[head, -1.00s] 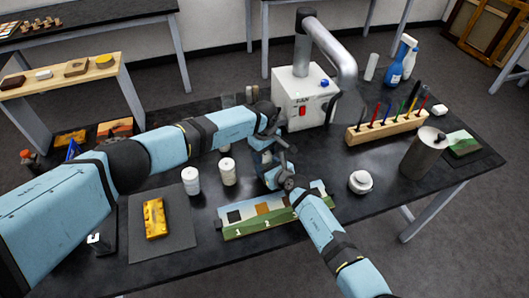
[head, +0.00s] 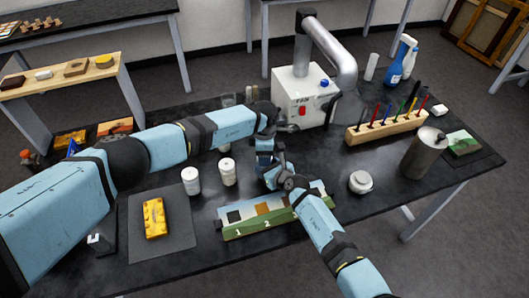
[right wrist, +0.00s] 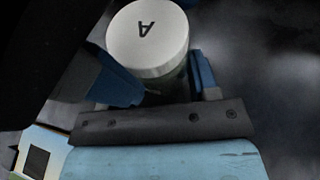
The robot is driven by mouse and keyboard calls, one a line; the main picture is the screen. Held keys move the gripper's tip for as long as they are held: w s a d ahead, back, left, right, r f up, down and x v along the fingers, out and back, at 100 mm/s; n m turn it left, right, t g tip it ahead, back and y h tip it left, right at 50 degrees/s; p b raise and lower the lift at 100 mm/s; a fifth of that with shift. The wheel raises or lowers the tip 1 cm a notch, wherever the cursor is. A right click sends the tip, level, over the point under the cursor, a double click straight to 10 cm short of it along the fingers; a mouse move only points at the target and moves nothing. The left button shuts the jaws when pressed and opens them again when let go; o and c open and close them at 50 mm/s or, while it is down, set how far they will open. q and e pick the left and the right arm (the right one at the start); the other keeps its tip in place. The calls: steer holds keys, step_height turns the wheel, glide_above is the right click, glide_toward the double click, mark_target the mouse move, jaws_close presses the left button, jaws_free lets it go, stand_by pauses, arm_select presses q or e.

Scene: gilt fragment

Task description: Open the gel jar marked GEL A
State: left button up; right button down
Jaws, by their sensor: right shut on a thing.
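The jar (right wrist: 148,38) with a white lid marked with an A stands out in the right wrist view, between the blue fingers of my right gripper (right wrist: 163,82). The right gripper is shut on its body below the lid. In the head view my right gripper (head: 270,172) is mid-table and the jar is hidden by the grippers. My left gripper (head: 265,153) points down right beside and above the right one. Its fingers are too hidden to tell open from shut. The lid is on the jar.
Two white jars (head: 191,181) (head: 228,172) stand to the left. Behind are a white fan box (head: 300,98) and a tool rack (head: 387,127). A yellow piece (head: 154,218) lies on a grey mat (head: 172,250).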

arm_select(q)
steer(key=shift+o, duration=0.8)
steer(key=shift+s, duration=0.1)
steer(key=shift+r, duration=2.3)
steer(key=shift+c, duration=0.2)
steer(key=m, duration=0.1)
steer(key=r+m, duration=0.1)
steer(key=m, duration=0.2)
steer(key=shift+r+m, duration=0.3)
steer(key=shift+m, duration=0.1)
steer(key=m, duration=0.1)
steer(key=r+m, duration=0.1)
steer(key=m, duration=0.3)
steer(key=shift+r, duration=0.3)
steer(key=shift+f, duration=0.55)
step_height(320, 180, down, 7)
steer(key=shift+r, duration=0.15)
steer(key=c, duration=1)
steer(key=shift+n, duration=1.2)
